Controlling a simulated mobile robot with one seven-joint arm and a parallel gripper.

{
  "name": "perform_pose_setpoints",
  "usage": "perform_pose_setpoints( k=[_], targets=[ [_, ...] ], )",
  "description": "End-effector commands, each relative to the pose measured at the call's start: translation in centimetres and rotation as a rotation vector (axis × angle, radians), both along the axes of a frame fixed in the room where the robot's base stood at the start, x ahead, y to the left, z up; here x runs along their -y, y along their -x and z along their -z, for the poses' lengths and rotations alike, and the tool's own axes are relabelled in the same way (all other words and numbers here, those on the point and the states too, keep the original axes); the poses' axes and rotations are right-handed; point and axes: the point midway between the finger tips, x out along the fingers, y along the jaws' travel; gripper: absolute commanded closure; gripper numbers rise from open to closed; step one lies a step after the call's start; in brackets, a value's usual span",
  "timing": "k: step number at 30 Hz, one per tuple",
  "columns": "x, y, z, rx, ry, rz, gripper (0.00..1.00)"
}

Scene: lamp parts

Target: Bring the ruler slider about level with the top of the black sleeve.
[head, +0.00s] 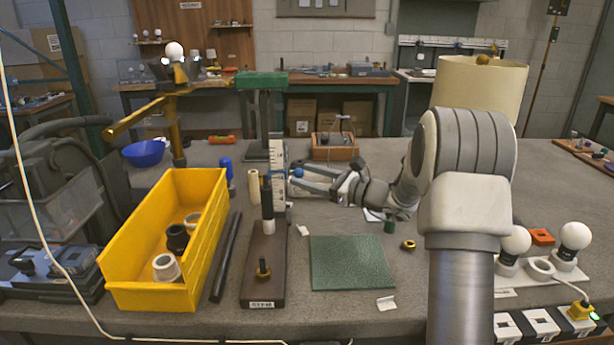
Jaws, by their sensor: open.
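A white upright ruler (278,158) stands behind a dark wooden base (265,262). A small blue knob (298,172), apparently the ruler slider's, shows at the ruler's right edge. The black sleeve (267,198) stands upright on the base, above a pale collar (268,227), just in front and left of the ruler. In the picture the knob appears slightly above the sleeve's top; their true heights are hard to compare. My gripper (291,179) reaches in from the right, open, with its fingertips around or right beside the knob. Contact cannot be made out.
A yellow bin (211,230) with rings stands left, and a black rod (227,256) lies beside it. A green-topped stand (262,80) rises behind the ruler. A green mat (350,262) lies in front of my arm. Bulbs (575,235) stand at right.

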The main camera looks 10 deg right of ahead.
Motion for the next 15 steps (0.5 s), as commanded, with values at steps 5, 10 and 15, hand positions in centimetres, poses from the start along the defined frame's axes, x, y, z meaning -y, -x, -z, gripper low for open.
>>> perform_pose_setpoints(
  k=[5,10,15],
  targets=[
    [2.0,1.7,-0.2,-0.001,-0.001,0.006,0.36],
    [4.9,4.6,-0.2,-0.002,-0.001,0.006,0.36],
    [7.8,7.6,-0.2,-0.001,0.0,0.005,0.36]
  ],
)
